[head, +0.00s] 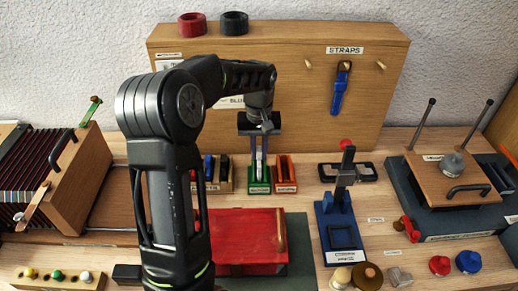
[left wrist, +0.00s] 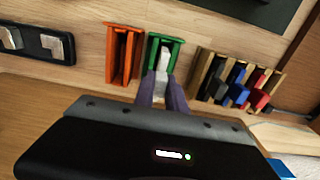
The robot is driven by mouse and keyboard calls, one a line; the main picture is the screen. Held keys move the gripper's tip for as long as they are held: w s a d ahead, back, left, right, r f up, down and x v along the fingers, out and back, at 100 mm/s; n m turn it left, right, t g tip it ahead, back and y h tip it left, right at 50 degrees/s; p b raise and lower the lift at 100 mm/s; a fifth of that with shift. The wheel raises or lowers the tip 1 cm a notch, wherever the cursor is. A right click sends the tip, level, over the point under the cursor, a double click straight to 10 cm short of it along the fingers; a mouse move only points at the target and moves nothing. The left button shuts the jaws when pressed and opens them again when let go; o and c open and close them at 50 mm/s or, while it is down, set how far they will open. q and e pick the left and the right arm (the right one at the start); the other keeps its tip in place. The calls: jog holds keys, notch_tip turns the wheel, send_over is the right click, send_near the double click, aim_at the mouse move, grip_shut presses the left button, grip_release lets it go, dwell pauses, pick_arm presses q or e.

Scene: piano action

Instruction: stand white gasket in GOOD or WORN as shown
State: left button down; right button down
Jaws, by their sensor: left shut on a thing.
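My left gripper (head: 258,158) points down over the green slotted holder (head: 260,187) and is shut on a white gasket (head: 258,170). In the left wrist view, the fingers (left wrist: 162,92) hold the white gasket (left wrist: 163,62), whose far end overlaps the green holder (left wrist: 165,39). I cannot tell how deep it sits or whether it touches the bottom. The orange slotted holder (head: 285,186) stands right beside the green one and also shows in the left wrist view (left wrist: 124,55). The holders' labels are too small to read. My right gripper is out of view.
A wooden rack (left wrist: 205,55) with black, blue and red pieces stands beside the green holder. The wooden STRAPS board (head: 390,60) rises behind. A red box (head: 240,240) lies in front, and a blue stand (head: 340,225) is to the right.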

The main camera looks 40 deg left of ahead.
pick_arm(q)
jog(key=shift+f, duration=0.75)
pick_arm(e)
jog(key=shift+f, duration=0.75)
pick_arm(q)
jog(key=c, duration=1.3)
grip_release()
jog(key=shift+o, duration=1.2)
jog(key=shift+r, duration=0.1)
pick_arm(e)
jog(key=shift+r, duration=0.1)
pick_arm(q)
jog(key=shift+r+p, duration=0.75)
jog(key=shift+r, duration=0.05)
jog(key=shift+s+d+r+p, duration=0.15)
jog(key=shift+r+p, duration=0.45)
jog(key=shift+r, duration=0.25)
jog(key=shift+r+p, duration=1.75)
jog(key=shift+r, duration=0.5)
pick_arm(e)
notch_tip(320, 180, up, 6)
